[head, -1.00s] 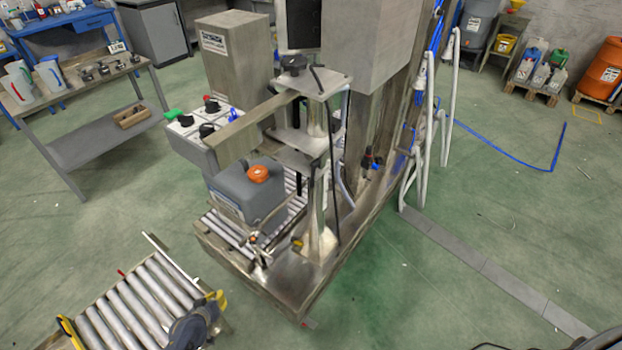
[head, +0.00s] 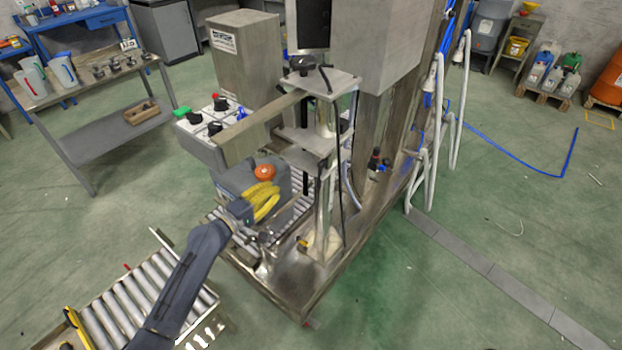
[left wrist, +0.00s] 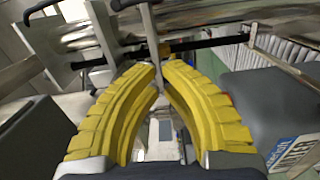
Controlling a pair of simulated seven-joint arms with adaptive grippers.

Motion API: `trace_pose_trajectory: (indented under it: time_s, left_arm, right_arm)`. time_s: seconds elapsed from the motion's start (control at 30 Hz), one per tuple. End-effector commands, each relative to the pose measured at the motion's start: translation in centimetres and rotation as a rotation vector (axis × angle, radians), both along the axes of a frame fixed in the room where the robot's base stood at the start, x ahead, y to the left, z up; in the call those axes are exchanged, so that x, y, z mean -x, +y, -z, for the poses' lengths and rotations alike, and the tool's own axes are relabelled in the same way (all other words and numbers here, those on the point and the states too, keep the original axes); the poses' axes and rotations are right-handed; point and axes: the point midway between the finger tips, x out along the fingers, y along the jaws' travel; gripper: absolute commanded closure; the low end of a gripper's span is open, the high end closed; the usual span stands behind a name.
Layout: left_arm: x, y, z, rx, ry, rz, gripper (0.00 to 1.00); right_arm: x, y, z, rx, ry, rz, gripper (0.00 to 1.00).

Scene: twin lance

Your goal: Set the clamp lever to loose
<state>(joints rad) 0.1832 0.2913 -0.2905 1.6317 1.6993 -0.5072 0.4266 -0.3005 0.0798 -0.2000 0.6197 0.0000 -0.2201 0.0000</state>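The metal machine stand (head: 322,220) is in the middle of the head view. I cannot tell for sure which of its parts is the clamp lever. Black rods (left wrist: 210,43) and a thin grey lever-like bar (left wrist: 150,22) lie ahead of the fingertips in the left wrist view. My left gripper (head: 274,190) has yellow ribbed fingers and is in front of the grey canister, left of the stand's column. It also shows in the left wrist view (left wrist: 161,70), where its fingers converge with nothing visible gripped. My right gripper is not in view.
The grey canister (head: 232,184) with an orange cap (head: 264,172) stands on rollers beside the column. A control box (head: 197,150) with knobs is behind it. A roller conveyor (head: 135,297) lies at the lower left.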

Motion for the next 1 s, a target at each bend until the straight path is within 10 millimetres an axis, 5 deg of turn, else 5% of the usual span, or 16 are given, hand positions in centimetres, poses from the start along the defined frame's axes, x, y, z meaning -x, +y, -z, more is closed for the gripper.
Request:
trace_pose_trajectory:
  time_s: [0.6, 1.0]
  left_arm:
    - [-0.1, -0.4, 0.1, 0.035, 0.03, 0.009, 1.0]
    - [-4.5, -4.2, 0.0, 0.037, 0.03, 0.009, 1.0]
  right_arm:
    - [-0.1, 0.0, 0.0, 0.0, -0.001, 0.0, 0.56]
    - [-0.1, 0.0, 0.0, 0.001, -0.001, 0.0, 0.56]
